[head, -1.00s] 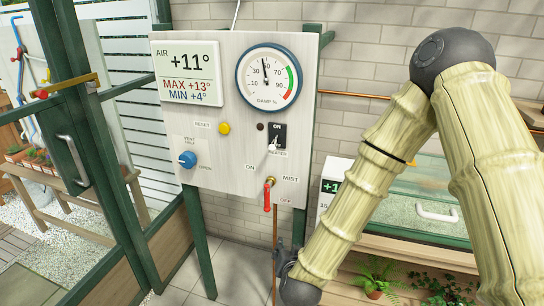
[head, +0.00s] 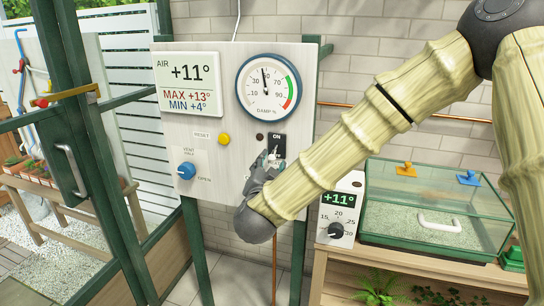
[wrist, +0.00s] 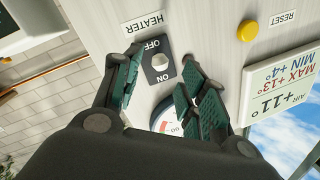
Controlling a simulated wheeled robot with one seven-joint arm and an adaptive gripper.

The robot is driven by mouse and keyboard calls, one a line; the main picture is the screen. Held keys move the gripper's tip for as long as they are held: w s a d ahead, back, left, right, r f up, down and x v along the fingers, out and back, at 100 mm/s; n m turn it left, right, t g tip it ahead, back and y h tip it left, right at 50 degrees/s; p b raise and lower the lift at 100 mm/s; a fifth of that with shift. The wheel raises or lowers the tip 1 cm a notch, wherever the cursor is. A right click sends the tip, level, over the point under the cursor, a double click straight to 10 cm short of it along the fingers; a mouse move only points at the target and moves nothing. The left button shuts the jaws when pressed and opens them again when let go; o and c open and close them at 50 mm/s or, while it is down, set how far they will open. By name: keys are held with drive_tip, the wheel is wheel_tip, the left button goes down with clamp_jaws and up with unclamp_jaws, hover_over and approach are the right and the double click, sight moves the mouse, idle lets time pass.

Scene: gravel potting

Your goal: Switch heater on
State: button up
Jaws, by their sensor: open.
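The wrist view shows the switch plate (wrist: 159,77) upside down, with "OFF" nearest the HEATER label (wrist: 142,22). The lever looks end-on there, so its position is hard to tell. My gripper (wrist: 162,60) is open, its green-padded fingers on either side of the switch, apart from the lever. In the head view my gripper (head: 272,161) is in front of the panel. A small lamp (head: 260,137) beside the switch is dark.
The panel also carries a yellow reset button (head: 223,139), a blue vent knob (head: 187,171), a damp dial (head: 268,87) and an air display (head: 189,83). A glass-sided propagator (head: 432,215) and a thermostat box (head: 340,210) stand on a bench at right. My arm hides the mist valve.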

sight(272, 160)
drive_tip(key=shift+w+d+p, duration=0.15)
drive_tip(key=shift+w+p, duration=0.05)
drive_tip(key=shift+w, duration=1.1)
drive_tip(key=shift+w+d+p, duration=0.15)
drive_tip(key=shift+w+p, duration=0.05)
drive_tip(key=shift+w, duration=1.1)
clamp_jaws()
